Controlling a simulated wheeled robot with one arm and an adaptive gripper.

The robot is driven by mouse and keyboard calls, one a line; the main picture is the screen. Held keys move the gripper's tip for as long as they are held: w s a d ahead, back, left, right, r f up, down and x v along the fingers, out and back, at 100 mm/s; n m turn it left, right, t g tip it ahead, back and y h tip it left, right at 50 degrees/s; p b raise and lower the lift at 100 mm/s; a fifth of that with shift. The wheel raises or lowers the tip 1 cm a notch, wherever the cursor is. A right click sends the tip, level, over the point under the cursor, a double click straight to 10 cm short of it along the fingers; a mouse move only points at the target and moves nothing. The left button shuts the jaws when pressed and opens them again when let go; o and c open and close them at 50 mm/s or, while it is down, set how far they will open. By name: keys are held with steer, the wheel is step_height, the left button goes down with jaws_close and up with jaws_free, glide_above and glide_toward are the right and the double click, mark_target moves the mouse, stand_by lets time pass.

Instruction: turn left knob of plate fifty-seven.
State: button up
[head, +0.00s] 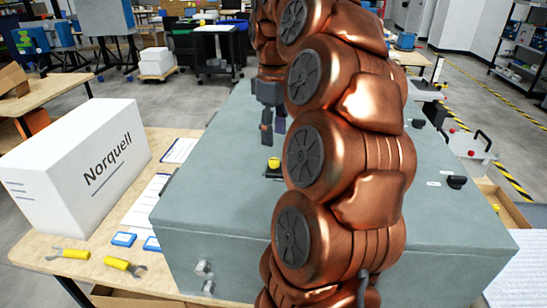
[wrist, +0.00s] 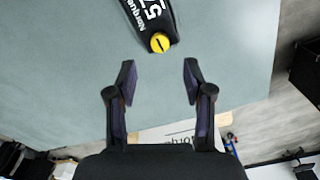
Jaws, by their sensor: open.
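A black plate (wrist: 147,14) with white lettering, a 57 and part of a brand name, lies on the grey cabinet top; the upper frame edge cuts it off. A round yellow knob (wrist: 159,43) with a dark slot sits at its near end. The yellow knob also shows in the head view (head: 274,163), on a dark base. My gripper (wrist: 159,68) is open and empty, its fingertips apart and below the knob in the wrist view. In the head view my gripper (head: 272,138) points down above the cabinet, behind the knob. My arm hides the cabinet's middle and any knob there.
The grey cabinet (head: 215,225) stands on a wooden table. Dark knobs (head: 457,182) sit on its right side. A white Norquell box (head: 75,165), yellow-handled tools (head: 122,265) and papers lie to the left.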

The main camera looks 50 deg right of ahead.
mark_target(274, 160)
steer(key=shift+f+p, duration=0.95)
steer(key=shift+f, duration=2.7)
jaws_close()
